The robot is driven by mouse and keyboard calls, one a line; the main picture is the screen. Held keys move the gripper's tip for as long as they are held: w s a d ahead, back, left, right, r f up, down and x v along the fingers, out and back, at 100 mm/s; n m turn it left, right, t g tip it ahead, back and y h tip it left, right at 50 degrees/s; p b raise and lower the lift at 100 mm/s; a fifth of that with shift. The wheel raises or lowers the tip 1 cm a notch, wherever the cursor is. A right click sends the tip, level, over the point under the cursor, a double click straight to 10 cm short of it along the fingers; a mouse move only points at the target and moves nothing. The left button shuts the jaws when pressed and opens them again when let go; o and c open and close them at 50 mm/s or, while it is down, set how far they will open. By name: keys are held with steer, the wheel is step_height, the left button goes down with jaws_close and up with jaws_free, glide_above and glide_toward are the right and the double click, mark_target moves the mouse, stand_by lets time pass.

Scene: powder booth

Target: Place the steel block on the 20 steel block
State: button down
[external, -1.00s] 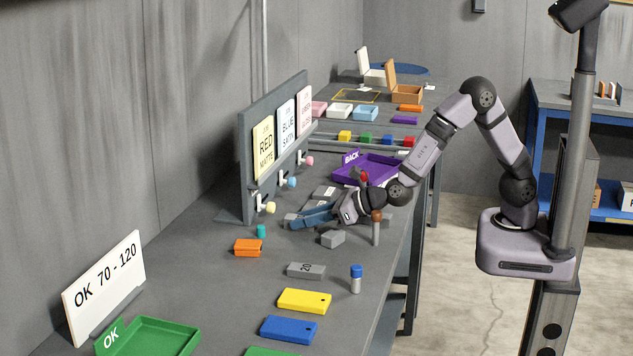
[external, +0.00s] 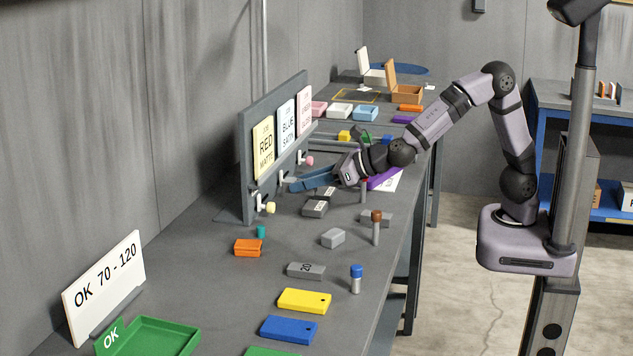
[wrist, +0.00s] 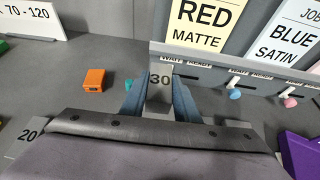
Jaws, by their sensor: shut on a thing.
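My gripper (external: 312,180) is raised above the bench in front of the sign board. In the wrist view its blue fingers (wrist: 160,100) are shut on a grey steel block marked 30 (wrist: 160,77). In the external view the held block is small and hard to make out at the fingertips. The 20 steel block (external: 306,270) lies flat on the bench, nearer the camera than the gripper and well apart from it. Part of it also shows at the left of the wrist view (wrist: 30,132).
Loose grey blocks (external: 333,238) (external: 315,208) and a brown-capped vial (external: 376,228) stand nearby. A blue-capped vial (external: 356,280) and a yellow plate (external: 304,300) flank the 20 block. An orange block (external: 248,247) lies left. The board (external: 247,172) has protruding knobs.

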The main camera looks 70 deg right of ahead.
steer(key=shift+r, duration=0.1)
steer(key=shift+s+a, duration=0.1)
steer(key=shift+a, duration=0.2)
steer(key=s+a+f+n+y+p, duration=0.1)
steer(key=s+a, duration=0.1)
steer(key=a, duration=0.4)
steer(key=s+a+f+n+y+p, duration=0.1)
steer(key=s+a+y, duration=0.1)
steer(key=a, duration=0.4)
steer(key=s+a+f+n+y+p, duration=0.1)
steer(key=s+a, duration=0.3)
steer(key=a, duration=0.2)
steer(key=shift+s+a+f+n+g, duration=0.15)
steer(key=shift+s+f+n+g, duration=0.15)
steer(key=shift+n+g, duration=0.1)
steer(key=s+a+p, duration=0.2)
steer(key=s+a, duration=0.1)
steer(key=a, duration=0.5)
step_height(320, 180, up, 6)
steer(key=m+t+h, duration=0.1)
steer(key=m+h, duration=0.3)
glide_above(311, 268)
steer(key=shift+f+p, duration=0.5)
steer(key=shift+f, duration=4.6)
